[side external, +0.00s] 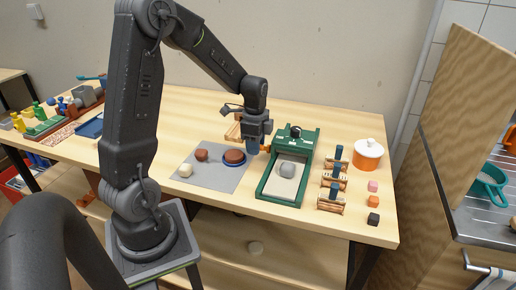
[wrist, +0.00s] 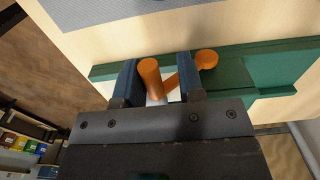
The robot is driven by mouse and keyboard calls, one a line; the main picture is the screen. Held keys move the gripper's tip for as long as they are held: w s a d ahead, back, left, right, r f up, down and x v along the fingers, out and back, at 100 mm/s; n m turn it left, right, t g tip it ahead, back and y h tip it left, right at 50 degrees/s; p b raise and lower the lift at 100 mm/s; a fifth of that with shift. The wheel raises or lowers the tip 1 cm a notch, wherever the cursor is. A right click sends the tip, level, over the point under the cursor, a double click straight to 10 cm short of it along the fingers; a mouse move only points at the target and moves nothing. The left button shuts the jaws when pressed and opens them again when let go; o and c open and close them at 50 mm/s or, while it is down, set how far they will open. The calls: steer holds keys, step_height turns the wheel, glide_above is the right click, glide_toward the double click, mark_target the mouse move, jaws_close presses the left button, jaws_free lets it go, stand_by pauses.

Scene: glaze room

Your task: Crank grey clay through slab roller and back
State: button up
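The green slab roller (side external: 266,187) stands on the table, with a round grey clay lump (side external: 287,170) on its pale bed in front of the roller housing. Its orange crank has an upright grip (wrist: 150,76) and an arm leading to a round hub (wrist: 206,58); part of the crank also shows in the side view beside my fingers. My gripper (wrist: 158,82) is at the left side of the roller, pointing down. Its blue fingers stand on both sides of the crank grip, with a visible gap on the right, so it looks open. The side view (side external: 258,142) partly hides this spot.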

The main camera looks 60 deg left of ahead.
steer(key=shift+w+a+r, duration=0.7)
steer(key=shift+a, duration=0.05)
steer(key=shift+w+a+r, duration=0.3)
steer(key=shift+w+a, duration=0.15)
steer(key=shift+w, duration=0.05)
steer(key=shift+w+a+r, duration=0.25)
steer(key=shift+w+a, duration=0.2)
steer(key=shift+a, duration=0.1)
steer(key=shift+w+a, duration=0.95)
steer(key=shift+w, duration=0.05)
